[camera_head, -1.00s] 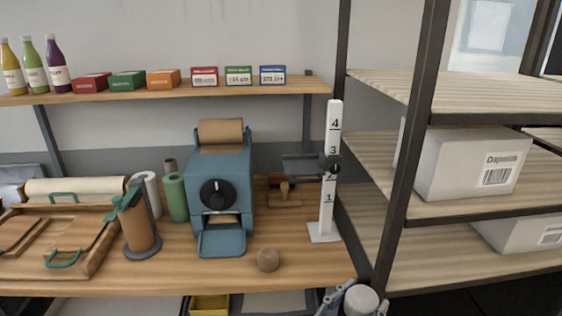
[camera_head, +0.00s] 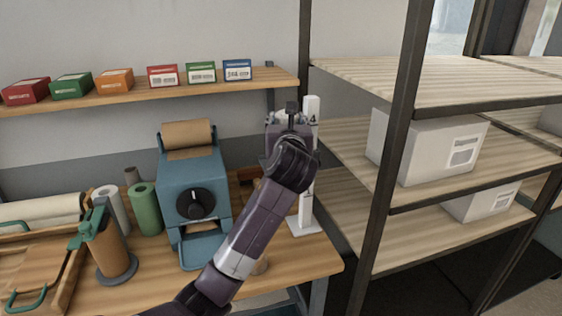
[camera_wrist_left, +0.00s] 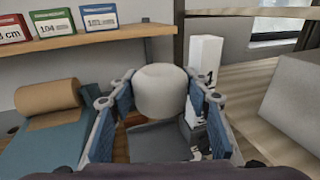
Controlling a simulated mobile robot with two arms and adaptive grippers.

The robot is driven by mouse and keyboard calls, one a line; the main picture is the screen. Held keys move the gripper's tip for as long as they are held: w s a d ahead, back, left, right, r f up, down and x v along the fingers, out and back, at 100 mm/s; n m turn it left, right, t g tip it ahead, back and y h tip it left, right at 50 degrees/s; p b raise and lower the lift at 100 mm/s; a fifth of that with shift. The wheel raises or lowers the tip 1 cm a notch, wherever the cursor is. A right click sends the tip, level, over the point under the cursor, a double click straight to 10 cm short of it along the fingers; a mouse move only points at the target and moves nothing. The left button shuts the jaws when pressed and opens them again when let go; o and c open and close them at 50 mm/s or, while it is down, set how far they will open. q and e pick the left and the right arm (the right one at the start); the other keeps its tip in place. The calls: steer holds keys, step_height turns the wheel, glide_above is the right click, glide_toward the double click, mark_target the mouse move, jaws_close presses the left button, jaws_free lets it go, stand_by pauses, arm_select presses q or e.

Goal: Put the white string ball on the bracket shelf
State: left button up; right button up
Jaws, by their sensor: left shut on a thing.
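My left gripper (camera_head: 291,118) is raised in front of the upper part of the white numbered post (camera_head: 311,104). In the left wrist view, its blue-padded fingers are shut on the white string ball (camera_wrist_left: 160,92). The bracket shelf (camera_wrist_left: 158,143), a dark grey flat plate, shows below and beyond the ball in that view. The ball appears above the plate; I cannot tell the exact gap. In the head view my gripper and arm hide the ball and the bracket shelf. My right gripper is not in view.
A blue dispenser (camera_head: 193,195) with a brown roll stands left of the post. A wall shelf (camera_head: 150,96) with several small boxes is behind. A dark rack upright (camera_head: 392,150) and rack boards with white boxes stand close on the right. A brown ball is partly behind my arm.

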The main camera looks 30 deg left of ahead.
arm_select(q)
steer(key=shift+n+g+y, duration=0.3)
steer(key=shift+y, duration=0.1)
steer(key=r, duration=0.2)
steer(key=w+a+r, duration=0.1)
steer(key=r, duration=0.2)
steer(key=a+r, duration=0.1)
steer(key=r, duration=0.1)
steer(key=shift+w+a+r, duration=0.1)
steer(key=shift+w+r, duration=0.05)
steer(key=shift+w, duration=0.25)
steer(key=shift+a+r+p, duration=0.1)
steer(key=shift+r+p, duration=0.2)
steer(key=shift+r, duration=0.05)
steer(key=shift+a+f, duration=0.1)
steer(key=shift+f, duration=0.05)
step_height(320, 180, down, 14)
steer(key=shift+r+p, duration=0.1)
steer(key=shift+p, duration=1)
step_height(320, 180, down, 6)
steer(key=shift+r, duration=0.25)
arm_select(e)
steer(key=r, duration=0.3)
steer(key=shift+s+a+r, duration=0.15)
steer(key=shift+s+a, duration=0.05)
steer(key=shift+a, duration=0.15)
arm_select(q)
steer(key=shift+f, duration=0.1)
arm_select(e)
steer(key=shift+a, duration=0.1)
